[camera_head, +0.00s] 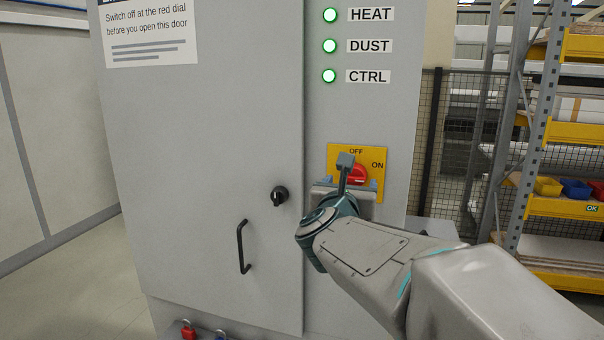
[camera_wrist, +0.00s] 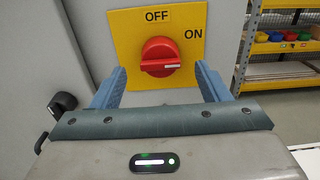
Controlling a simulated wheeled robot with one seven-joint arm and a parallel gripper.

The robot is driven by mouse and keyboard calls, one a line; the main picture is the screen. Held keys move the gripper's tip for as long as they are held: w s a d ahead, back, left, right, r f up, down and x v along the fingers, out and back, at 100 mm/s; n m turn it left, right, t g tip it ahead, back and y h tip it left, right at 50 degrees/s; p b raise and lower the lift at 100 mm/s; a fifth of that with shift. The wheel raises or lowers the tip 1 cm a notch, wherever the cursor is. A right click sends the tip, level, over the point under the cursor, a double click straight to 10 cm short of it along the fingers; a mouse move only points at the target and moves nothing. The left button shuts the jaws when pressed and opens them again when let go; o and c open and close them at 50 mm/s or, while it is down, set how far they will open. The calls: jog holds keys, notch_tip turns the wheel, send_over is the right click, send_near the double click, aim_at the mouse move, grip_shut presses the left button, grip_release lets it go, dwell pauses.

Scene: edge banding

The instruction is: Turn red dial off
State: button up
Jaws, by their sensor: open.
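The red dial (camera_head: 357,175) sits on a yellow plate (camera_head: 381,156) on the grey cabinet front, marked OFF at the top and ON to the right. In the wrist view the red dial (camera_wrist: 160,56) is plain, and its white mark points right, toward ON. My gripper (camera_wrist: 160,82) is open, with blue fingers either side of the dial's lower part and nothing between them. The fingertips look just short of the dial; I cannot tell whether they touch it. In the head view my gripper (camera_head: 345,183) partly hides the dial and plate.
Three green lamps, HEAT (camera_head: 330,15), DUST (camera_head: 330,46) and CTRL (camera_head: 329,76), are lit above. The cabinet door has a black knob (camera_head: 280,196) and a handle (camera_head: 243,247) to the left. A mesh fence (camera_head: 455,150) and shelving (camera_head: 565,208) stand at right.

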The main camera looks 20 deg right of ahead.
aim_at(352, 178)
jog(key=shift+p+x, duration=0.4)
jog(key=shift+x, duration=2.3)
jog(key=c, duration=1)
jog(key=shift+o, duration=0.2)
